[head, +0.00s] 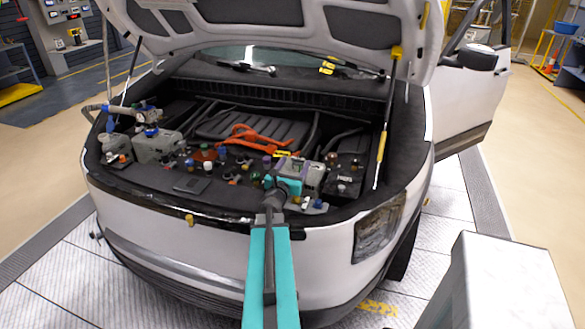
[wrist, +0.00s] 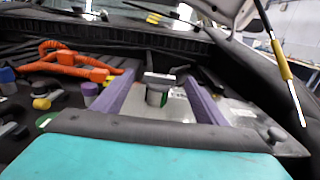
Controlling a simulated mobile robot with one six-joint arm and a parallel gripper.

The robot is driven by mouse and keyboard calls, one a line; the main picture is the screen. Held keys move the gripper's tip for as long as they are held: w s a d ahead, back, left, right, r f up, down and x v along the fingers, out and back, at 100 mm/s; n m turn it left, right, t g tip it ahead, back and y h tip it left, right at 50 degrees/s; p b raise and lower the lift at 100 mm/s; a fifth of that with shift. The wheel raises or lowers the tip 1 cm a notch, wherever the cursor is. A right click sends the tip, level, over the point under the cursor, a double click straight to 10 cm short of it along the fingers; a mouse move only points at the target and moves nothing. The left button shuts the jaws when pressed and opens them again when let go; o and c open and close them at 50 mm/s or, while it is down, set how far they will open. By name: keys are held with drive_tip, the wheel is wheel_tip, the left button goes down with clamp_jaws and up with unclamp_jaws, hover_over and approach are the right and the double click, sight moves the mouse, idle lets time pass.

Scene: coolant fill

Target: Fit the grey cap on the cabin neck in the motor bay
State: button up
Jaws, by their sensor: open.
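My gripper (head: 283,178) is over the front right part of the motor bay, seen from behind in the head view. In the wrist view its two purple fingers (wrist: 158,82) stand apart, open. Between them, farther ahead, is a dark grey cap (wrist: 160,77) above a green-banded neck (wrist: 156,97). The cap looks to sit on the neck, but I cannot tell whether it is fully seated. Clear gaps show between the cap and both fingers. In the head view my gripper and nearby parts crowd this spot, and the cap is too small to make out.
Orange hoses (head: 245,138) run across the middle of the bay. Several coloured caps stand left of my gripper, with a purple one (wrist: 91,89) near the left finger. A yellow-sleeved hood strut (head: 381,150) rises at the right. The raised hood (head: 270,22) hangs above.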

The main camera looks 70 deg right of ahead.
drive_tip(key=shift+w+d+p, duration=0.15)
drive_tip(key=shift+d+p, duration=0.5)
drive_tip(key=shift+d, duration=1.5)
drive_tip(key=shift+w+d+p, duration=0.1)
drive_tip(key=shift+d+p, duration=0.55)
drive_tip(key=shift+d, duration=1.45)
drive_tip(key=c, duration=1)
drive_tip(key=shift+f+b, duration=0.15)
drive_tip(key=shift+b, duration=0.3)
drive_tip(key=shift+s+m+g+p, duration=0.15)
drive_tip(key=shift+m+g+p, duration=0.45)
drive_tip(key=shift+p, duration=0.6)
drive_tip(key=shift+s+m+g+p, duration=0.15)
drive_tip(key=shift+m+g+p, duration=0.25)
drive_tip(key=shift+g+p, duration=0.6)
drive_tip(key=shift+s+a+m+g+y+p, duration=0.1)
drive_tip(key=shift+s+m+g+y+p, duration=0.15)
drive_tip(key=shift+m+g+p, duration=0.55)
drive_tip(key=shift+s+m+g+y+p, duration=0.1)
drive_tip(key=shift+m+g+y+p, duration=0.25)
drive_tip(key=shift+g, duration=0.65)
